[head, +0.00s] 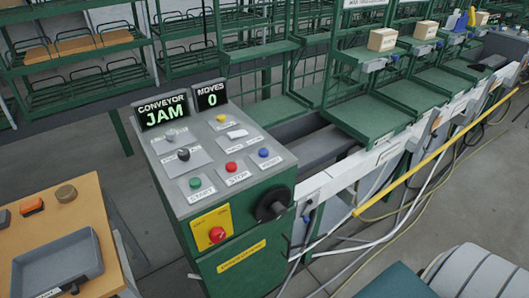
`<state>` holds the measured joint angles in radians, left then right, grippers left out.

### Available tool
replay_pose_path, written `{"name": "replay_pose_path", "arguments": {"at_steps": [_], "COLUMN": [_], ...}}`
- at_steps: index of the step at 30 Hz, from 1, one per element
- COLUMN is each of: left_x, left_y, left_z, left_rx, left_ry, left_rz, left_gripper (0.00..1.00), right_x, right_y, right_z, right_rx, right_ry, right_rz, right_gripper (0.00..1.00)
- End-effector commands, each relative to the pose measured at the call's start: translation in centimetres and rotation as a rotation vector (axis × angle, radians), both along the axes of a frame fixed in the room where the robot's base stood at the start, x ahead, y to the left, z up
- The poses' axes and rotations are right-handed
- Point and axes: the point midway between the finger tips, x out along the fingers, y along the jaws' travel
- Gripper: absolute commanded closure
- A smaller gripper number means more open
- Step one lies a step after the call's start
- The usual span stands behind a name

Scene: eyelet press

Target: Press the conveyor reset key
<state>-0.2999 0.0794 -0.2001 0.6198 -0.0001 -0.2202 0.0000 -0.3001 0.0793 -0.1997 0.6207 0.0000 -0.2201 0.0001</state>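The green and grey control console (215,185) stands left of centre. Its displays read "CONVEYOR JAM" (163,111) and "MOVES 0" (211,96). The sloped top carries a yellow button (221,117), a white rocker-like piece (237,133), a black knob (183,154), a red button (231,167) marked STOP, a blue button (263,152) and a green button (195,182) marked START. The other labels are too small to read, so I cannot tell which control is the reset key. Neither of my grippers is in view.
The console front has a red mushroom button (217,234) and a black rotary handle (271,205). A wooden table (84,210) at left holds a grey tray (60,268). The green conveyor (375,121) runs back right with cardboard boxes (383,39). A yellow rail (430,160) borders it.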

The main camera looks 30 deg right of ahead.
Motion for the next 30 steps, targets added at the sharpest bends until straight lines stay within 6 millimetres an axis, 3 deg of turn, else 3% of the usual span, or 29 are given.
{"name": "replay_pose_path", "arguments": {"at_steps": [6, 15, 30], "left_x": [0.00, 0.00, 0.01], "left_y": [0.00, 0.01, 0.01], "left_z": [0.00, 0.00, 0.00], "left_rx": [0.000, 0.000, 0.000], "left_ry": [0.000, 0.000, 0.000], "left_rz": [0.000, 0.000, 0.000], "left_gripper": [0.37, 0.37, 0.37], "right_x": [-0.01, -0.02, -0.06], "right_y": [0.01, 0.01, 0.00], "right_z": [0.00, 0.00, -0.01], "right_rx": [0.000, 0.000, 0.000], "right_ry": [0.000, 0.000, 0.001], "right_rz": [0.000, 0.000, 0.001], "right_gripper": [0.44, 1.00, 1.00]}}
